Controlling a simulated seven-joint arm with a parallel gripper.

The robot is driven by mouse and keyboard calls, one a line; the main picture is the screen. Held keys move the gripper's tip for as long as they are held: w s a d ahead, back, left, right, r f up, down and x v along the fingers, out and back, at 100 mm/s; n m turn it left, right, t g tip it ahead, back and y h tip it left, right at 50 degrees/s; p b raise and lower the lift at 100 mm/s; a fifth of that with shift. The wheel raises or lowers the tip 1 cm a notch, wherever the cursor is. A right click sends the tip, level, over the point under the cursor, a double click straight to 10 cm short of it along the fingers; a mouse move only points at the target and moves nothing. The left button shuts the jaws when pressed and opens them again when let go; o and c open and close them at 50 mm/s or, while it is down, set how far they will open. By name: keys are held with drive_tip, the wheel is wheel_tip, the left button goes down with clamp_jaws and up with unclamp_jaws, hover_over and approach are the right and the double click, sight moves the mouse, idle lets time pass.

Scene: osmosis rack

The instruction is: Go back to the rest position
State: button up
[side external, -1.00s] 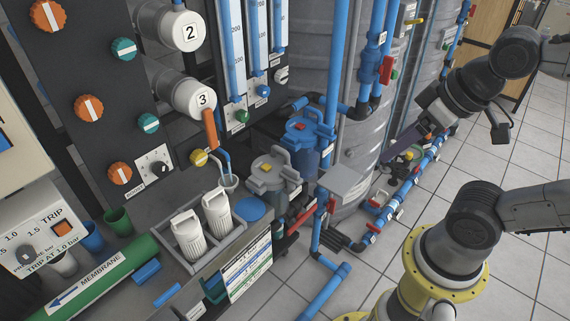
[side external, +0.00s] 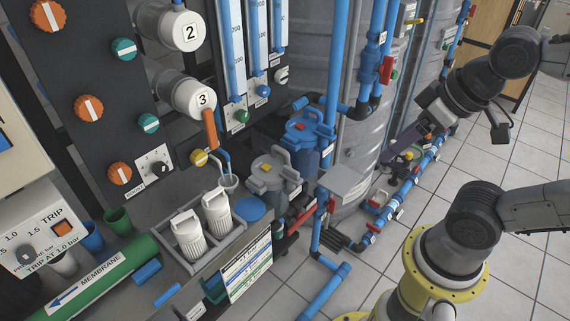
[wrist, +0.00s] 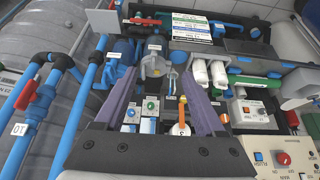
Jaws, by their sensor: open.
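My arm stands at the right of the side external view. My gripper (side external: 424,143) hangs in front of the grey tank, well apart from the panel and the canisters, with nothing seen in it. In the wrist view my gripper (wrist: 160,95) shows two purple-grey fingers spread wide apart, open and empty. Between and beyond the fingers lie the rack parts, at a distance.
A grey tank (side external: 360,110) and blue pipes (side external: 328,150) with red valve handles stand left of my gripper. A rack with two white cartridges (side external: 217,212) and a green membrane tube (side external: 100,277) are at lower left.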

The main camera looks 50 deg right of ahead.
sight(267, 92)
idle(0.8)
drive_tip(key=w+d+r+n+t, duration=0.1)
drive_tip(key=w+r+n+t, duration=0.4)
drive_tip(key=w, duration=0.5)
drive_tip(key=w+r+n+t, duration=0.3)
drive_tip(key=w+r+t, duration=0.35)
drive_tip(key=w, duration=0.45)
drive_tip(key=w+d+f+n+t+y, duration=0.1)
drive_tip(key=w+d+f+n+t, duration=0.1)
drive_tip(key=w+n, duration=0.4)
drive_tip(key=d+f+m+g+h, duration=0.1)
drive_tip(key=d+f, duration=0.3)
drive_tip(key=f, duration=0.6)
drive_tip(key=d+f+m, duration=0.2)
drive_tip(key=d+f, duration=0.1)
drive_tip(key=f, duration=0.7)
drive_tip(key=w, duration=1.4)
drive_tip(key=shift+f, duration=0.1)
clamp_jaws()
